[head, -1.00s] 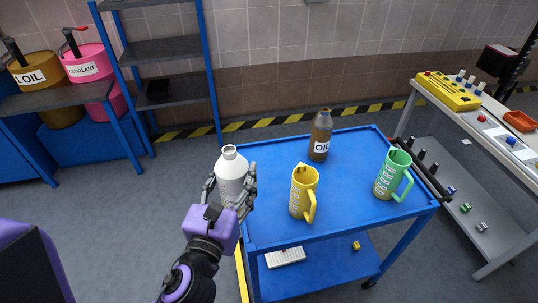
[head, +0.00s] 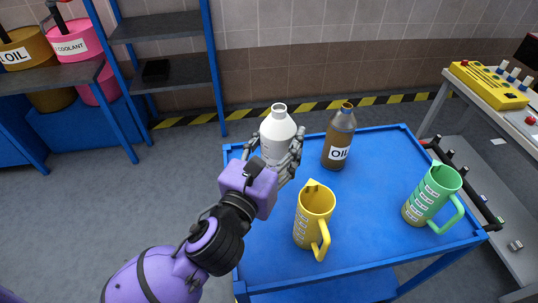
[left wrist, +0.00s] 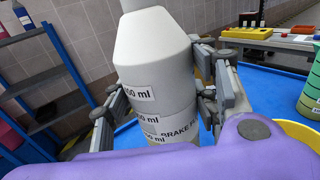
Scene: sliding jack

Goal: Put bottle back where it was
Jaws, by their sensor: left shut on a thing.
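A white bottle (head: 277,132) is upright in my left gripper (head: 284,158), which is shut around its body. In the head view they are over the far left part of the blue cart top (head: 375,178), left of a brown OIL bottle (head: 339,139). Whether the white bottle touches the cart is hidden by the gripper. In the left wrist view the white bottle (left wrist: 158,75) fills the middle, with ml labels and a partly covered BRAKE label. The gripper fingers (left wrist: 160,100) press on both its sides. My right gripper is not in view.
A yellow jug (head: 313,214) stands near the cart's front left and a green jug (head: 432,197) at its right. The middle of the cart is bare. A blue-framed shelf (head: 165,72) stands behind left, and a grey workbench (head: 508,108) at right.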

